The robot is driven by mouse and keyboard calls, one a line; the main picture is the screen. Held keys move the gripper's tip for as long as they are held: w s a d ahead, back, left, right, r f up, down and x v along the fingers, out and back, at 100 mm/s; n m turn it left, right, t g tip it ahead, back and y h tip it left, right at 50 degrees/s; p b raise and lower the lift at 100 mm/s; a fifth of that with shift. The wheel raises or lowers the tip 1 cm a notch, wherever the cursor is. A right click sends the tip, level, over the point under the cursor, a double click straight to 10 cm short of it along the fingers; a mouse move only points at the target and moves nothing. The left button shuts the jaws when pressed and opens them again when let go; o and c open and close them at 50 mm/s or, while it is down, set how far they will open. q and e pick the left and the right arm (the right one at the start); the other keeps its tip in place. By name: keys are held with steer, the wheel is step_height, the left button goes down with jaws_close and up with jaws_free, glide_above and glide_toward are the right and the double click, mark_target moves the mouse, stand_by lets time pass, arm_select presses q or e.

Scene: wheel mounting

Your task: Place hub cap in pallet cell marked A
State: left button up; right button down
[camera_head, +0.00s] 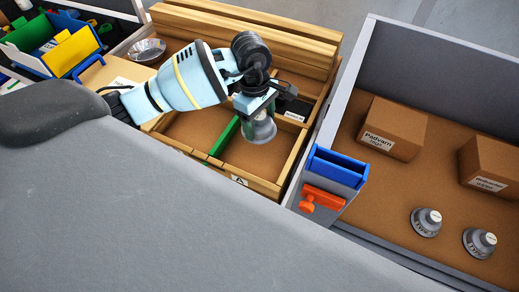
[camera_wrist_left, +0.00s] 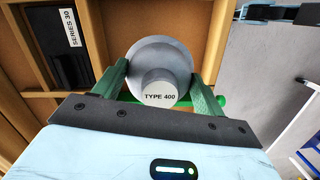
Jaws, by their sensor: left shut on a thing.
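The grey hub cap (camera_head: 264,131), with "TYPE 400" on its hub face in the left wrist view (camera_wrist_left: 160,54), is between the green fingers of my left gripper (camera_head: 257,113), which are shut on it. The wooden pallet is split into cells. The cell marked A (camera_head: 252,161) has its "A" label (camera_head: 239,181) on the front wall. The hub cap appears over this cell, right of the green divider (camera_head: 224,138); its height above the floor is unclear. My right gripper is not in view.
A black box (camera_head: 295,108) sits in the cell behind; its "SERIES 30" label (camera_wrist_left: 70,28) shows in the left wrist view. A metal bowl (camera_head: 147,50) is at the back left. The grey bin (camera_head: 345,95) at right holds two cartons and two similar hub caps (camera_head: 426,221). A blue holder (camera_head: 336,168) is on its edge.

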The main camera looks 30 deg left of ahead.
arm_select(q)
steer(key=shift+w, duration=0.1)
steer(key=shift+f, duration=0.4)
step_height(320, 180, down, 5)
steer(key=shift+f, duration=2.1)
steer(key=shift+f, duration=0.15)
steer(key=shift+f, duration=0.1)
steer(key=o, duration=1.2)
